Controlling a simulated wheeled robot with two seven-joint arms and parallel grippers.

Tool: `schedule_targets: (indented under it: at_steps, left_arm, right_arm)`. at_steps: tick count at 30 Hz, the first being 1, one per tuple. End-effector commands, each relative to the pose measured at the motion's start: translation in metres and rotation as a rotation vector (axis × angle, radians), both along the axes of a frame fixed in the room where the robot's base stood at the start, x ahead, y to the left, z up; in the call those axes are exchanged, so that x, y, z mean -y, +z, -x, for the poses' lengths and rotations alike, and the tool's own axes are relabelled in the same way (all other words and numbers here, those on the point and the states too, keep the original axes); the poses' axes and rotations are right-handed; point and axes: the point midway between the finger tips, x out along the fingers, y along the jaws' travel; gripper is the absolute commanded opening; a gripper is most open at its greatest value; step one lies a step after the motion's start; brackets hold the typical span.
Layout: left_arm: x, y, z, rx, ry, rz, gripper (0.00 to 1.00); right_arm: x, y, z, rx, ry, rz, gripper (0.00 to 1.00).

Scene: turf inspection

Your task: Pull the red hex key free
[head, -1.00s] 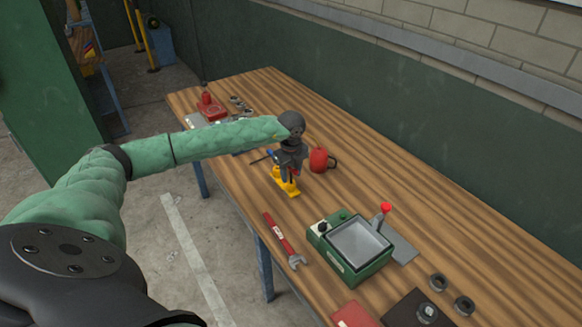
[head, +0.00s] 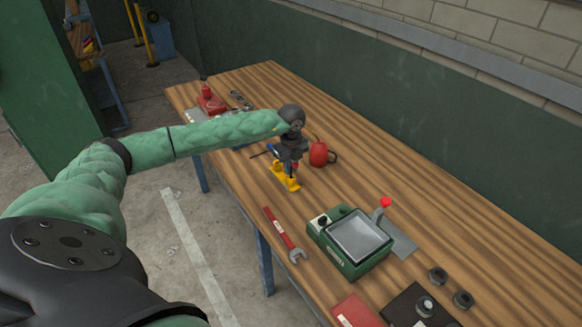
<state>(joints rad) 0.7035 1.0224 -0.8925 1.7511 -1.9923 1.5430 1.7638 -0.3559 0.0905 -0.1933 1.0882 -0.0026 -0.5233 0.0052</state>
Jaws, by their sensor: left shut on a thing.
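A yellow holder (head: 281,177) stands near the front edge of the wooden bench, with dark and blue key ends sticking out to its left. My left gripper (head: 292,170) points down right over the holder and is shut. A small red piece (head: 295,168) shows at its fingertips, which I take to be the red hex key. The gripper hides most of the key, so I cannot tell how much of it is still inside the holder. My right gripper is out of view.
A red oil can (head: 318,154) stands close to the right of the gripper. A red wrench (head: 284,233) and a green box with a tray top (head: 347,266) lie nearer. Dark rings (head: 438,278) sit at the lower right. The bench's back middle is clear.

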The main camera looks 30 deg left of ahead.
Motion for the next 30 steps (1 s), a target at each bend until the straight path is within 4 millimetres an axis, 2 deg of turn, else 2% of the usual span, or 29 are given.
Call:
schedule_targets:
  at_steps: [30]
  left_arm:
    - [0.0,0.025,0.0,0.001,0.0,0.0,0.0]
  right_arm:
    - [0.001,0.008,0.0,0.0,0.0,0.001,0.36]
